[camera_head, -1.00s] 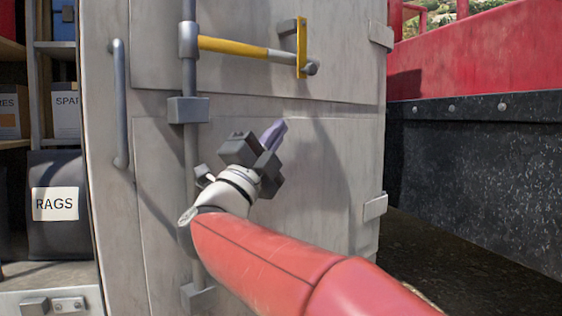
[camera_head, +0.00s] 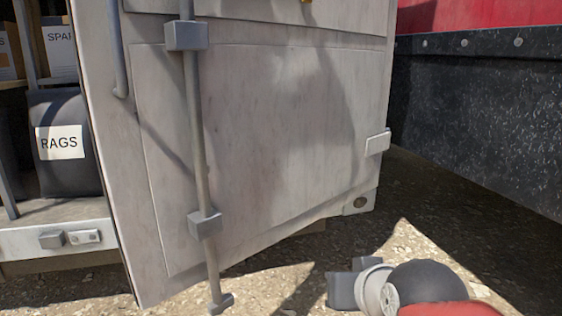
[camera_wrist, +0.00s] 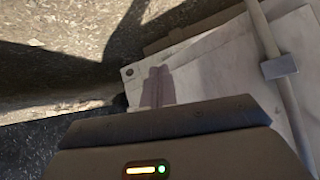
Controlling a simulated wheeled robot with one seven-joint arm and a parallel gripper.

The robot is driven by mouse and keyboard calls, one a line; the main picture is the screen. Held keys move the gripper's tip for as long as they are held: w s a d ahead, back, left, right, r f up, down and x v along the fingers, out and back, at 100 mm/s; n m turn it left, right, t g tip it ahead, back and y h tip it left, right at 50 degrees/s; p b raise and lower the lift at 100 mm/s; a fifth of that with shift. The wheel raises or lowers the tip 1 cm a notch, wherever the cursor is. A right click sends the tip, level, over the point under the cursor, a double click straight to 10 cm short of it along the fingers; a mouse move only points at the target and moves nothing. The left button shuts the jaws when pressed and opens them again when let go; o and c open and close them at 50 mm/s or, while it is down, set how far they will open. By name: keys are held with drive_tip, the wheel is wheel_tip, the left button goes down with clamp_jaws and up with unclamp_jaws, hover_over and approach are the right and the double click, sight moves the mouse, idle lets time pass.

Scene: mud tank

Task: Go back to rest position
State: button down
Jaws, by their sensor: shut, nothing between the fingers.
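My gripper shows in the wrist view with its two fingers (camera_wrist: 158,86) together and nothing between them. In the head view only my wrist and part of the gripper body (camera_head: 352,286) show, low at the bottom right; the fingertips cannot be made out there. The grey metal door (camera_head: 265,140) with its vertical locking rod (camera_head: 196,130) stands open in the middle of the head view. My gripper is apart from the door, in front of its lower right corner. The door and rod (camera_wrist: 281,68) also show in the wrist view, beyond the fingers.
Left of the door is a shelf compartment with a dark bag labelled RAGS (camera_head: 60,142) and boxes (camera_head: 60,48). A black and red tank wall (camera_head: 480,110) stands at the right. Gravel ground (camera_head: 410,235) lies open between door and wall.

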drive_tip(key=s+d+f+g+h, duration=0.1)
drive_tip(key=s+d+f+g, duration=0.3)
drive_tip(key=s+f, duration=0.4)
wheel_tip(320, 180, up, 13)
drive_tip(key=s+p, duration=0.1)
drive_tip(key=p, duration=1.2)
drive_tip(key=shift+s+d+r+h, duration=0.15)
drive_tip(key=shift+d+r+h, duration=0.05)
drive_tip(key=shift+h, duration=0.1)
drive_tip(key=c, duration=2.2)
unclamp_jaws()
